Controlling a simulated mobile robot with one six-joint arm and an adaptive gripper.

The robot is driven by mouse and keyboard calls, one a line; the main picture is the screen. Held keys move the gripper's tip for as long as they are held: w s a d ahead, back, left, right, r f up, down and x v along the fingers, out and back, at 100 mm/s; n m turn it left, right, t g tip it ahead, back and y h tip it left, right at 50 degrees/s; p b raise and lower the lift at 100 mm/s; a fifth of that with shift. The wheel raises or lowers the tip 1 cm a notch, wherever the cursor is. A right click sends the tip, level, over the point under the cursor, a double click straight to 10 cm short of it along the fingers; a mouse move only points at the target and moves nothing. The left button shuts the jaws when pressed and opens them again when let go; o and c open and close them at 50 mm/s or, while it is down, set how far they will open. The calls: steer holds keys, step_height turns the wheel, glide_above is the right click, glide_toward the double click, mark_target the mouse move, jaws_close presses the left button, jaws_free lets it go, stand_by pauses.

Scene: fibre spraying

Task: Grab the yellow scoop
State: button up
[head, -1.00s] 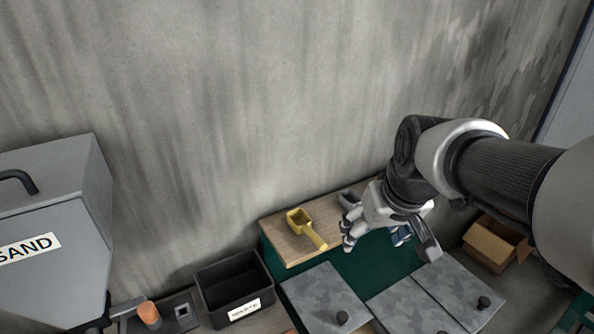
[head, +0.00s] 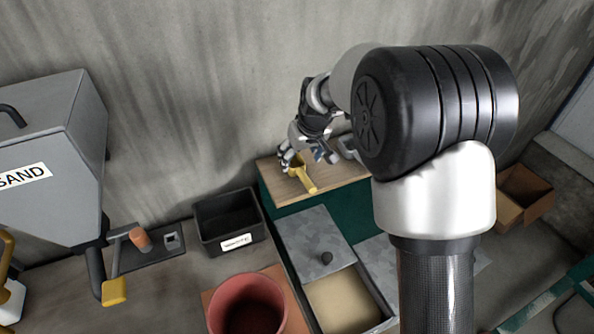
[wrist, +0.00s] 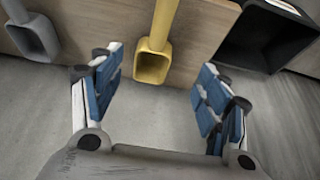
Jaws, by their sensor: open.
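The yellow scoop (head: 309,184) lies on a wooden board against the wall, its handle toward the front. My gripper (head: 305,147) is over its cup end and partly hides it in the head view. In the wrist view the scoop (wrist: 152,64) shows between the blue-padded fingers of my gripper (wrist: 158,64), which are open and spread wide to either side. I see no finger touching the scoop. The far end of its handle runs out of the top of the wrist view.
A grey scoop (wrist: 40,36) lies to one side of the yellow one on the board (head: 340,185). A black waste bin (head: 228,246) stands left of the board. A red bucket (head: 270,292), a lidded bin (head: 312,240) and the sand hopper (head: 45,150) stand nearer.

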mark_target(298, 165)
steer(key=x, duration=0.5)
steer(key=b+x, duration=0.1)
steer(key=x, duration=0.1)
steer(key=shift+w+d+f, duration=0.2)
steer(key=shift+w+d, duration=0.05)
steer(key=shift+w, duration=0.25)
steer(key=shift+r, duration=0.1)
steer(key=c, duration=1.2)
